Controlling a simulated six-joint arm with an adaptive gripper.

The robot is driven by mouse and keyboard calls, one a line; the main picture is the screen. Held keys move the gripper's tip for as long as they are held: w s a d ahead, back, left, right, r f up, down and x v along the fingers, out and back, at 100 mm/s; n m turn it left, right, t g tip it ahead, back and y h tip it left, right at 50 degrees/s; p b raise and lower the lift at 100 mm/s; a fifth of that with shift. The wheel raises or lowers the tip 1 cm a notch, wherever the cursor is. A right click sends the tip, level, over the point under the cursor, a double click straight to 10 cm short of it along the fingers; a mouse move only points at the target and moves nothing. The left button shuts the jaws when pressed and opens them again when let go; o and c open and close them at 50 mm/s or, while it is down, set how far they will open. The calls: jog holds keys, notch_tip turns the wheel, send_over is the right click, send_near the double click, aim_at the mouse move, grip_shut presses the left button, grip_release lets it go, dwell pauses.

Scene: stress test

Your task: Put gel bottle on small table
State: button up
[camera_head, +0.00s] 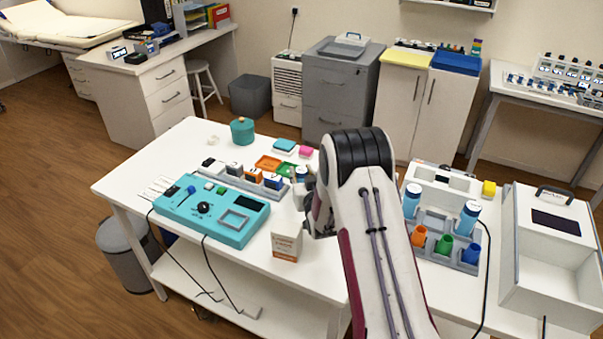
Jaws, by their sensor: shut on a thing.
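My gripper (316,208) is over the right part of the white table (215,281), mostly hidden behind my own arm. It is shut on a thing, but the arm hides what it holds. A small bottle-like item with a blue part (301,174) shows just beyond the gripper; I cannot tell whether the gripper touches it. Two blue bottles with pale tops, one at the left (411,201) and one at the right (468,219), stand upright in a grey rack (450,262) on the right-hand white table. I cannot tell which item is the gel bottle.
A teal device (212,214) with cables, a white-and-orange box (286,246) and a teal pot (242,131) stand on the left table. Orange, green and blue cups occupy the rack's front. A large white open-fronted case (553,262) stands at right. The left table's front-left edge is clear.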

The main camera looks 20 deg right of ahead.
jog(key=shift+f, duration=0.1)
jog(key=o, duration=1.1)
jog(key=shift+o, duration=0.2)
jog(key=shift+v, duration=1.05)
notch_tip(320, 180, up, 7)
jog(key=shift+s+r, duration=0.25)
jog(key=shift+s, duration=0.2)
